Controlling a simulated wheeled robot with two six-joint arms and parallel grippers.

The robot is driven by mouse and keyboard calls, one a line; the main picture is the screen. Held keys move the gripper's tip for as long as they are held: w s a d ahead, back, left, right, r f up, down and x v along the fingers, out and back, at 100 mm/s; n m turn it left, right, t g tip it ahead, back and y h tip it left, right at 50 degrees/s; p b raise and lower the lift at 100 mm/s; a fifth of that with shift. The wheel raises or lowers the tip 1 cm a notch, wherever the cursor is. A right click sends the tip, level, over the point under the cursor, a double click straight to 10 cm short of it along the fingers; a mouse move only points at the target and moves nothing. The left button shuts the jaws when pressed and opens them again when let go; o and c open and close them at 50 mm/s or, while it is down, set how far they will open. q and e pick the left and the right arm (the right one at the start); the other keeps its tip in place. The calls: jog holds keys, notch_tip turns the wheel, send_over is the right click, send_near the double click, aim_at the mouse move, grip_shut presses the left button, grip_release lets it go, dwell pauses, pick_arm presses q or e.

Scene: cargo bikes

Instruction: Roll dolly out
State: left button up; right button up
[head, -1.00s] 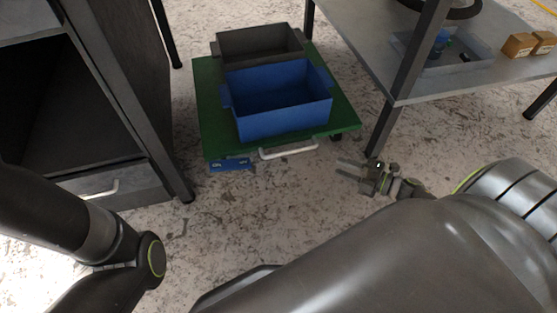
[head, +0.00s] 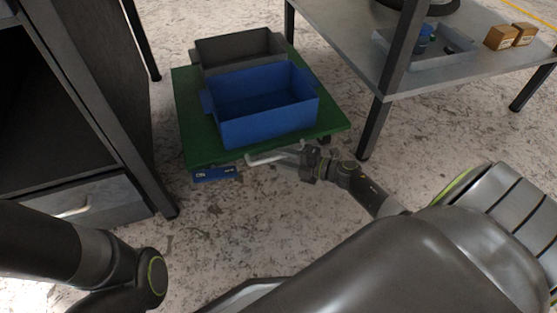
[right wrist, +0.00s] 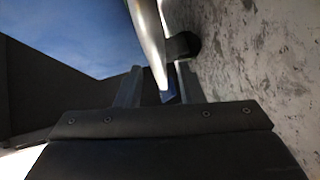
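The dolly is a green platform (head: 185,120) on the floor, carrying a blue bin (head: 265,115) and a dark grey bin (head: 240,48). A pale bar handle (head: 262,160) is on its near edge, beside a blue panel (head: 214,174) with white marks. My right gripper (head: 284,157) is at the right part of the handle. In the right wrist view, the handle (right wrist: 152,45) runs between its fingers (right wrist: 160,88), with gaps visible; the gripper looks open. My left arm shows at the lower left, but its gripper is out of view.
A dark cabinet with a drawer (head: 85,202) stands left of the dolly. A grey table (head: 375,60) stands to the right, with its near leg (head: 374,130) close to the dolly's corner. It holds a grey tray and small boxes (head: 501,37). Floor in front is clear.

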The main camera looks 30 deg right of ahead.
jog(key=shift+x, duration=1.15)
grip_shut()
